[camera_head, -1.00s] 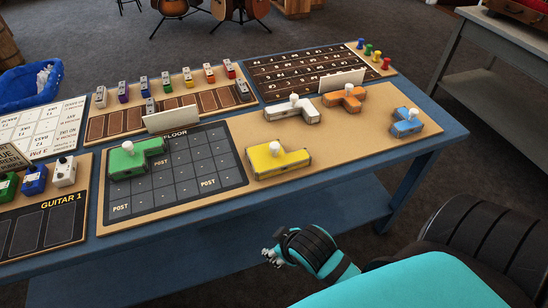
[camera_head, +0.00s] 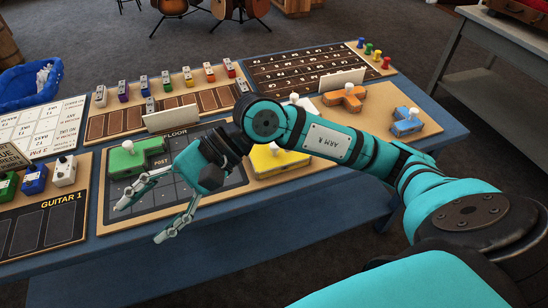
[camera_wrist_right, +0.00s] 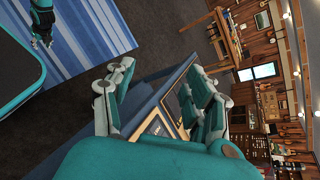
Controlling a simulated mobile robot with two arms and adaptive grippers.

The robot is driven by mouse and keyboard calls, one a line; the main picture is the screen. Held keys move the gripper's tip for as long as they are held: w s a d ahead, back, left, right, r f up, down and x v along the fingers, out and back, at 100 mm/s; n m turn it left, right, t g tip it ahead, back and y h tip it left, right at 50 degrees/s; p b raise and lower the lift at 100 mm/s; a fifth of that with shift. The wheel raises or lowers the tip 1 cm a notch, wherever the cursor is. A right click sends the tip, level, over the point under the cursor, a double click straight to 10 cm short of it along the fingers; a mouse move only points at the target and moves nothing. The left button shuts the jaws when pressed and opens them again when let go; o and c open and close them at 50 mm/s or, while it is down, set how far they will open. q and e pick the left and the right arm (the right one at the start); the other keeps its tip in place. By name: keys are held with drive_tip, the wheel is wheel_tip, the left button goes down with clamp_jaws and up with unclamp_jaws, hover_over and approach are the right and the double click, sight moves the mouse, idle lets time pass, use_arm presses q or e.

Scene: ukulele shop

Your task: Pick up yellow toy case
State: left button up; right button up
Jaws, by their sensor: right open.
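The yellow toy case (camera_head: 270,166) lies on the tan board at the table's front, just right of the dark FLOOR grid.
A green case (camera_head: 135,156) sits on the grid (camera_head: 125,201). An orange case (camera_head: 345,98) and a blue case (camera_head: 407,122) lie to the right. A white case is mostly hidden behind my arm. Upright sign cards and small pedals stand nearby on the table.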

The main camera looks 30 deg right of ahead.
drive_tip(key=w+d+f+n+t+h, duration=0.1)
drive_tip(key=w+d+h, duration=0.3)
drive_tip(key=d, duration=0.5)
drive_tip(key=w+d+f+n+t+h, duration=0.1)
drive_tip(key=w+d+h, duration=0.1)
drive_tip(key=d+h, duration=0.65)
drive_tip(key=w+d+f+n+t+h, duration=0.1)
drive_tip(key=w+d+t+h, duration=0.2)
drive_tip(key=d, duration=0.8)
drive_tip(key=shift+g, duration=0.7)
drive_tip(key=x, duration=0.3)
drive_tip(key=p+x, duration=0.1)
drive_tip(key=x, duration=0.7)
drive_tip(key=shift+w+p, duration=0.35)
drive_tip(key=shift+w, duration=0.05)
drive_tip(key=shift+p+x, duration=0.8)
drive_tip(key=shift+x, duration=1.85)
drive_tip(key=shift+w+d+r, duration=0.15)
clamp_jaws()
